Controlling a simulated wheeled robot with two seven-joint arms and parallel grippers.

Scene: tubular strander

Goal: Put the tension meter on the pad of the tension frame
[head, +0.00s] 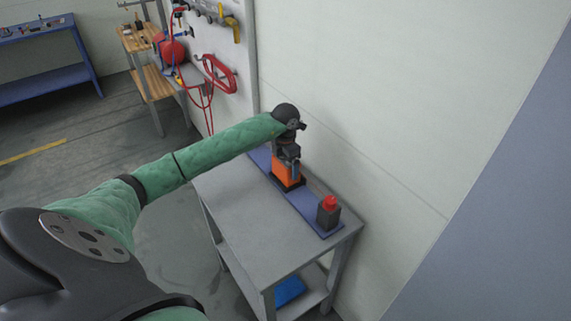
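An orange block-like device (284,168), which looks like the tension meter, stands upright on a dark pad (289,186). The pad is on a long blue strip (304,207) along the wall side of a grey table, which looks like the tension frame's base. My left gripper (288,157) points down at the top of the orange device, at or touching it. The fingers are small and dark and partly blend with the device's top, so I cannot tell whether they are closed on it. My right gripper is not in view.
A dark box with a red top (328,212) stands at the near end of the strip. The grey table (243,215) is otherwise bare, with a blue bin (289,291) on its lower shelf. A tool board with red hoses (217,75) and a wooden bench (148,80) stand behind.

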